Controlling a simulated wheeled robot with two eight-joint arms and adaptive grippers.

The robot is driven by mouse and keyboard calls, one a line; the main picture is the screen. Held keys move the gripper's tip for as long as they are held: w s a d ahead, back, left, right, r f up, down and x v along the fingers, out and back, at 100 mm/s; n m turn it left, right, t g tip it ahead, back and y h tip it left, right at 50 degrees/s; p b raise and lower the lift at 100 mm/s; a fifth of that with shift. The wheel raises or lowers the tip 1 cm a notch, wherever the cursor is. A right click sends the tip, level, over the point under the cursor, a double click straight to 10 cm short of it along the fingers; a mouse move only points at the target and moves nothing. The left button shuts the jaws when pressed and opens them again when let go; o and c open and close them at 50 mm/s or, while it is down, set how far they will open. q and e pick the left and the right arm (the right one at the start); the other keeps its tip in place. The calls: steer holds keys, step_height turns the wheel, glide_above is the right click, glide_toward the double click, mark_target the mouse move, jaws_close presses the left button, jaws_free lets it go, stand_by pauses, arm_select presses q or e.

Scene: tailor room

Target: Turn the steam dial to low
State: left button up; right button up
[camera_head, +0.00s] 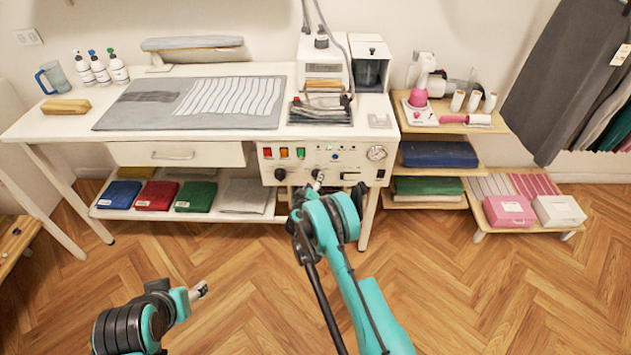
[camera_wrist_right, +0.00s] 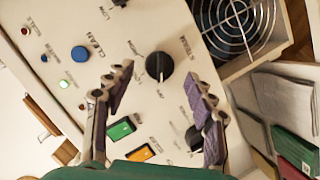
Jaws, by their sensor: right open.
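The steam dial (camera_wrist_right: 159,66) is a round black knob on the white control panel (camera_head: 345,158), beside the printed word STEAM in the right wrist view. A pale line marks its face; I cannot read which setting it points to. My right gripper (camera_wrist_right: 159,79) is open, with one finger on each side of the dial and a gap to it on both sides. In the head view the right gripper (camera_head: 318,183) is at the panel's lower middle and seems to hide the dial. My left gripper (camera_head: 199,291) is low over the floor, away from the panel; its jaws are too small to judge.
Another black knob (camera_head: 280,174) sits left on the panel, and it shows by a finger in the wrist view (camera_wrist_right: 195,138). A gauge (camera_head: 377,153), red, orange and green buttons (camera_head: 284,153), and a blue button (camera_wrist_right: 80,54) are nearby. Folded fabrics (camera_head: 154,195) lie below.

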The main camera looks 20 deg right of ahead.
steer(key=shift+b+x, duration=0.35)
steer(key=shift+x, duration=1.15)
steer(key=c, duration=1.2)
steer(key=shift+o, duration=0.2)
steer(key=shift+m, duration=0.3)
steer(key=m+y, duration=0.1)
steer(key=m, duration=0.1)
steer(key=m+y, duration=0.2)
steer(key=m, duration=0.1)
steer(key=m+t+y, duration=0.1)
steer(key=m, duration=0.1)
steer(key=shift+s+d+r+m, duration=0.1)
steer(key=shift+s+d+m, duration=0.05)
steer(key=shift+d+m, duration=0.2)
steer(key=shift+m+y, duration=0.25)
steer(key=shift+y, duration=0.15)
